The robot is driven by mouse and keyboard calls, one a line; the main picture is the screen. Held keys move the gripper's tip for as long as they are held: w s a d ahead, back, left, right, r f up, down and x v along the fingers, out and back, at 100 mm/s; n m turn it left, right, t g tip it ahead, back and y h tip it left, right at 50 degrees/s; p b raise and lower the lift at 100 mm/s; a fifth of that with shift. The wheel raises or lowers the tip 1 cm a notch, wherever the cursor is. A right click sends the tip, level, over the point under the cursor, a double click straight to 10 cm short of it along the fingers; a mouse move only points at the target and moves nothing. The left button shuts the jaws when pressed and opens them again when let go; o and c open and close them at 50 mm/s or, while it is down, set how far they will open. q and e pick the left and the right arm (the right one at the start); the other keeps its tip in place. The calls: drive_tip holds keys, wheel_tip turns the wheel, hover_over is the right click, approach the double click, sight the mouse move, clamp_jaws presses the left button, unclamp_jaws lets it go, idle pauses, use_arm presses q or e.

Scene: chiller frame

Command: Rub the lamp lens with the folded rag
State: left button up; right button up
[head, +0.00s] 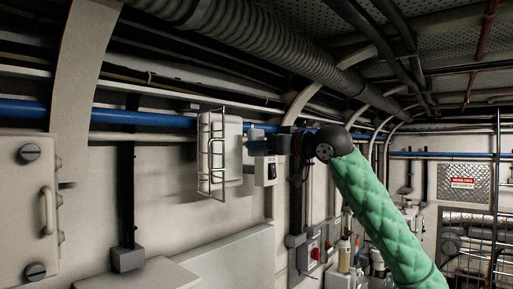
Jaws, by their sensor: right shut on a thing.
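The lamp is a white, box-shaped lens (233,150) with a wire cage (204,152) on its left side, at the middle of the head view in front of the wall. My right gripper (264,144) comes in from the right, just beside the lens. My left gripper is not in view.
A blue pipe (150,117) runs along the wall behind the lamp. A grey switch box (266,172) is just below my right gripper. A large ribbed duct (265,40) hangs overhead. A panel with knobs (27,205) stands at the left. A pale box top (140,275) is below.

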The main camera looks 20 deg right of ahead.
drive_tip(key=shift+s+d, duration=0.3)
drive_tip(key=shift+s, duration=0.2)
drive_tip(key=v, duration=0.3)
drive_tip(key=shift+b, duration=0.3)
idle(0.4)
